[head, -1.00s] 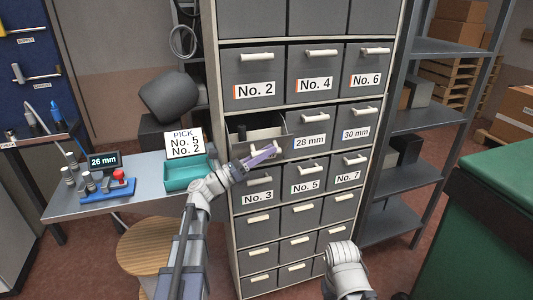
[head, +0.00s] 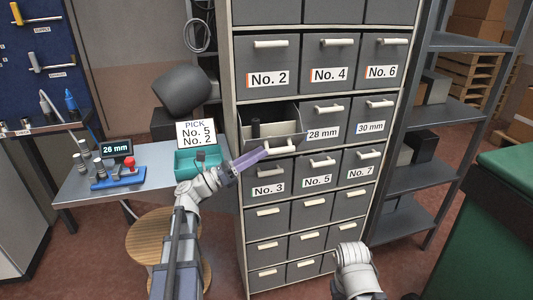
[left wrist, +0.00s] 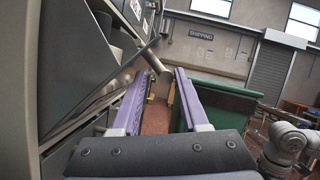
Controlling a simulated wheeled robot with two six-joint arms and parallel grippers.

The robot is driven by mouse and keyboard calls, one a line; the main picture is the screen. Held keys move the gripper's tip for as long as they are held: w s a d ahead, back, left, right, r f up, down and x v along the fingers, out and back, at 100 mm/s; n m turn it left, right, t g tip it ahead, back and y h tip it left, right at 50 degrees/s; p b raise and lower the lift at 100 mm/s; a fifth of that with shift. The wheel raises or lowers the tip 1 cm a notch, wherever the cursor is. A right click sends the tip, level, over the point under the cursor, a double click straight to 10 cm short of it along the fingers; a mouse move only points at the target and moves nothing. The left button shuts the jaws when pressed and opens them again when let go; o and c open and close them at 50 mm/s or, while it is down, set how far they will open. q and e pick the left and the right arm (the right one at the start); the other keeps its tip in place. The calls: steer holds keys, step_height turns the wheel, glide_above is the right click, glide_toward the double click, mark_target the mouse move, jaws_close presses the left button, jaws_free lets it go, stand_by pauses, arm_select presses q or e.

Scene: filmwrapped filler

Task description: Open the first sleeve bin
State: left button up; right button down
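The first bin (head: 272,138) in the row with the 28 mm (head: 322,133) and 30 mm (head: 370,127) bins is pulled out and tilted, its inside showing. A dark cylindrical piece (head: 256,128) stands in it. No label on its front can be read. My left gripper (head: 262,155) is just left of the bin's pale handle (head: 281,147). In the left wrist view its purple fingers (left wrist: 158,85) are apart with nothing held between them, and the handle (left wrist: 154,61) shows beyond them. My right arm is at the lower right; its fingers are hidden.
A table on the left holds a display reading 26 mm (head: 117,149), a teal tray (head: 185,168) and a sign (head: 197,133) reading PICK No. 5 No. 2. A round stool (head: 150,238) stands below. Grey shelves (head: 455,120) and a green-topped cabinet (head: 510,170) are right.

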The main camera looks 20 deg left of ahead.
arm_select(q)
steer(key=shift+s+a+f, duration=0.15)
steer(key=shift+a, duration=0.15)
steer(key=b+v, duration=0.3)
steer(key=v, duration=0.5)
steer(key=shift+s+a, duration=0.3)
stand_by(0.5)
steer(key=shift+f, duration=0.1)
stand_by(0.4)
